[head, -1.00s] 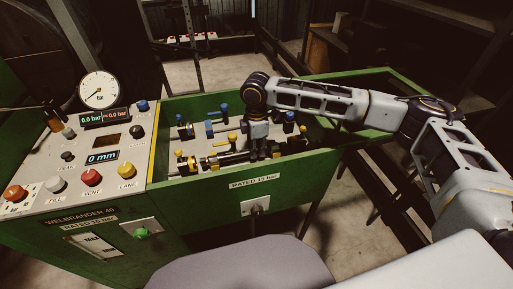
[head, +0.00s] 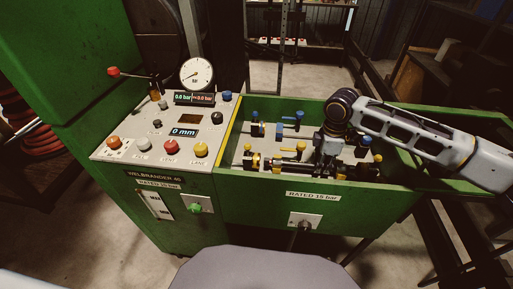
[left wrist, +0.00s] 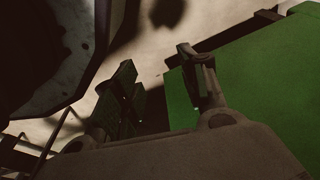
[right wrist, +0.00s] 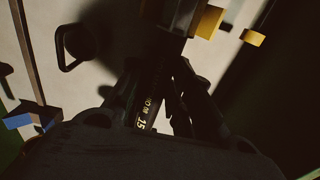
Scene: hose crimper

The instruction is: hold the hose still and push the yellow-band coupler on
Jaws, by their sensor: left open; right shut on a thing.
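My right gripper (head: 325,160) reaches down into the green machine's trough and is shut on the dark hose. In the right wrist view its fingers (right wrist: 158,85) close around the black hose (right wrist: 147,112), which carries pale printing with "15". A yellow part (right wrist: 208,21) shows beyond the fingertips on a dark body; I cannot tell whether it is the coupler's band. In the head view dark cylindrical parts with yellow (head: 278,165) lie left of the gripper, too small to tell apart. My left gripper (left wrist: 163,82) is open and empty beside a green panel; the head view does not show it.
The green trough wall (head: 370,187) stands in front of the gripper. Blue-topped and yellow-topped clamps stand inside the trough. The control panel (head: 150,128) with a gauge (head: 197,74) and coloured buttons is at left. A tall green cabinet (head: 50,50) stands farther left.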

